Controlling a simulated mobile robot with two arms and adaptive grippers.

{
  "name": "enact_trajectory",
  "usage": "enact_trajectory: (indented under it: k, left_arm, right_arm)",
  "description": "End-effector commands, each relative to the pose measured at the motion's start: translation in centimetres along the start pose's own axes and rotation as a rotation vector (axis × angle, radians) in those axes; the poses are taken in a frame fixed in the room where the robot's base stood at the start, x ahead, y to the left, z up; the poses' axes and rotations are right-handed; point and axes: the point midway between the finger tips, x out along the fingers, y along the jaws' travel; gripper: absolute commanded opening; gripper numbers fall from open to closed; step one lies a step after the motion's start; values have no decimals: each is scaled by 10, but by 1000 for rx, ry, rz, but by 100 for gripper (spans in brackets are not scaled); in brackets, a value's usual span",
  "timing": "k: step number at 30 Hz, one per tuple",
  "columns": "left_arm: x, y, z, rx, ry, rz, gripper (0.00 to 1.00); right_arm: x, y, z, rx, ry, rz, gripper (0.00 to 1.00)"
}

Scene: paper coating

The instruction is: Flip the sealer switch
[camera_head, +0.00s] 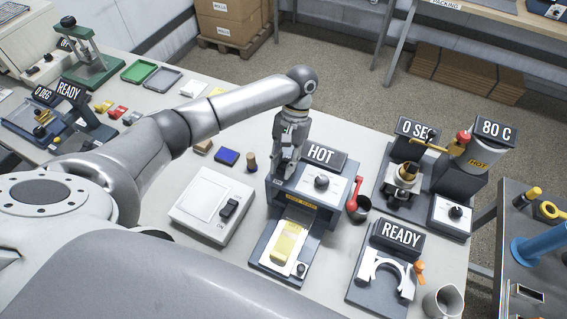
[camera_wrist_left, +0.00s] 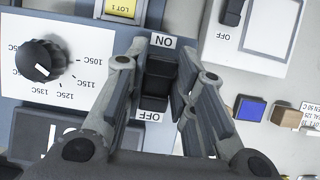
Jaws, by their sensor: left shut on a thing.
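The sealer (camera_head: 299,214) stands on the table, with a dark body, a white dial panel and a HOT sign behind it. Its black rocker switch (camera_wrist_left: 160,78) shows in the left wrist view between an ON label and an OFF label, both upside down. My left gripper (camera_head: 286,172) reaches down over the sealer's left side and hides the switch in the head view. In the left wrist view, its two fingers (camera_wrist_left: 157,84) stand on either side of the switch, shut on it. I cannot tell which way the rocker is tipped. My right gripper is out of view.
The sealer's dial (camera_wrist_left: 40,61) is beside the switch. A white device (camera_head: 212,205) with its own black switch is to the left, near a blue block (camera_head: 227,157). A red-handled tool (camera_head: 354,192) and a READY stand (camera_head: 384,283) are to the right.

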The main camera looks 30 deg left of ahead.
Motion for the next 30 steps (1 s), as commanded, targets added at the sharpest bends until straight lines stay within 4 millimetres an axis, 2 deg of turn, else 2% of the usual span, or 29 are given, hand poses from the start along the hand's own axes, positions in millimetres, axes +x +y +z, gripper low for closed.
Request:
enact_trajectory:
  k: [8,9,14,24,26,30]
  left_arm:
    - [-2,0,0,0,0,1,1]
    - [-2,0,0,0,0,0,27]
    - [-2,0,0,0,0,0,46]
    - [-3,0,0,0,0,0,46]
    - [-7,0,0,0,0,0,46]
    - [-29,1,0,1,2,1,46]
  right_arm:
    - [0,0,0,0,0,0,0]
    - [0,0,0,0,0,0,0]
    - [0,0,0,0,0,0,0]
    - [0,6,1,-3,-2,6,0]
    - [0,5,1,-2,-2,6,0]
    - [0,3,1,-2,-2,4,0]
